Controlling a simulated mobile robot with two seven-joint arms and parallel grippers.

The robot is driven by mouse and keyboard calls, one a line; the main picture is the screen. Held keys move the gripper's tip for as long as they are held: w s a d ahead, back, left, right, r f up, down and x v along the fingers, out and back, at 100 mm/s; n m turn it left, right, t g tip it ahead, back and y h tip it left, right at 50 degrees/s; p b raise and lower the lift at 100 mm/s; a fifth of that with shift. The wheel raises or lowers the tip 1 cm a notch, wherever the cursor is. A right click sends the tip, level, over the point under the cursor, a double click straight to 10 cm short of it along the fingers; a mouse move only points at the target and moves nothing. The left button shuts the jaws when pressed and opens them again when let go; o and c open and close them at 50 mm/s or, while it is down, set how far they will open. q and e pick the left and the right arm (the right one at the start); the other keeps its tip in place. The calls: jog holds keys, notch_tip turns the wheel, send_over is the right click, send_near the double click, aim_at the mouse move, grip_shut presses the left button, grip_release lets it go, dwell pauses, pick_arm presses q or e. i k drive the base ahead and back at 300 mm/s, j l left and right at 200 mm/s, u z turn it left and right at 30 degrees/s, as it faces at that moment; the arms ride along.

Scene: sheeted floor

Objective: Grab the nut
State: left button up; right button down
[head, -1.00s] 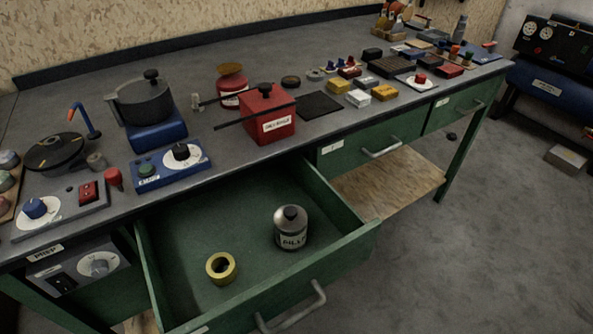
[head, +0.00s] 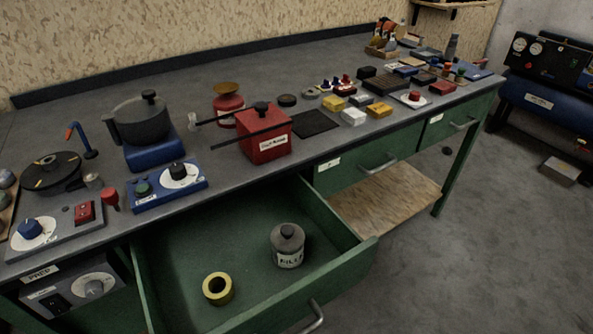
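No thing in view is clearly marked as a nut. A short yellow ring (head: 217,288) with a dark hole lies in the open green drawer (head: 180,245), left of a grey lidded bottle (head: 287,246) whose label is partly readable. On the bench top, a small grey round piece (head: 311,93) lies beside a dark round piece (head: 287,100); both are too small to tell what they are. Neither of my grippers is in view.
The grey bench top (head: 60,115) holds a dark pot (head: 140,122) on a blue base, a red box (head: 265,142) with long dark bars, a blue control box (head: 167,187) and several small blocks. The open drawer juts out at the front. The floor at right is mostly clear.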

aim_at(49, 162)
jog(key=u, duration=1.6)
